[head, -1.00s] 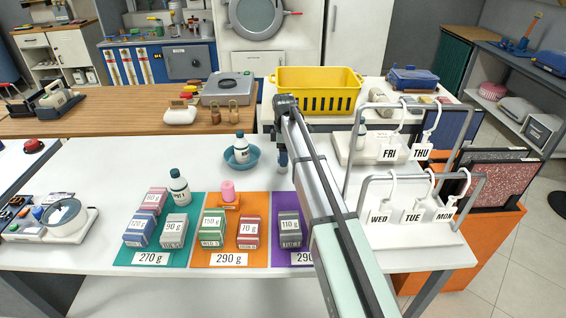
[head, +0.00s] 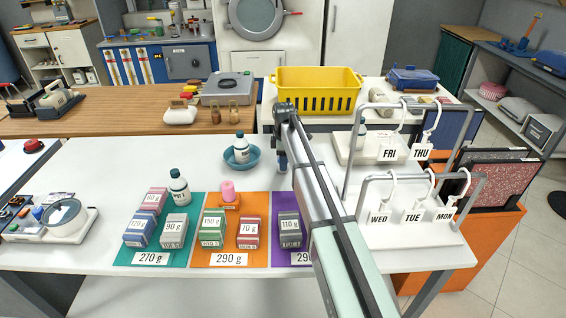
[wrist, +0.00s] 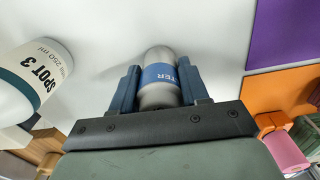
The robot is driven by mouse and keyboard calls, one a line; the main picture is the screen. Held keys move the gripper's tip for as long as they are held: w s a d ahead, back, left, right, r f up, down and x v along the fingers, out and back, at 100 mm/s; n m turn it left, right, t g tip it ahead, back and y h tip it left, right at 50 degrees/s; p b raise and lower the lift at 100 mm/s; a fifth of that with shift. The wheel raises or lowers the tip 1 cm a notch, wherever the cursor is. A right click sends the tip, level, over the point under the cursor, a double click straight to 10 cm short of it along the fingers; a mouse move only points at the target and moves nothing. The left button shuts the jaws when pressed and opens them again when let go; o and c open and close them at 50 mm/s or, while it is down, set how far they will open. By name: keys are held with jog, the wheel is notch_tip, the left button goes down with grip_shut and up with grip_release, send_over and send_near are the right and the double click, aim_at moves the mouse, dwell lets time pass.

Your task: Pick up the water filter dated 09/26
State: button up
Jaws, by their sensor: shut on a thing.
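My gripper (wrist: 160,67) is shut on a grey cylinder with a blue band, the water filter (wrist: 158,97), in the wrist view. One finger lies on each side of it. Its band shows the letters "TER"; no date can be read. In the head view my gripper (head: 282,162) hangs over the white table, right of the blue bowl (head: 255,160), and the filter is too small there to make out clearly.
A white bottle marked "SPOT 3" (wrist: 35,75) is close by at the left of the wrist view. Green, orange and purple mats (head: 198,258) with labelled blocks lie in front. A rack with day tags (head: 412,238) stands to the right. A yellow basket (head: 348,78) sits behind.

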jog(key=shift+c, duration=1.3)
jog(key=shift+r, duration=0.1)
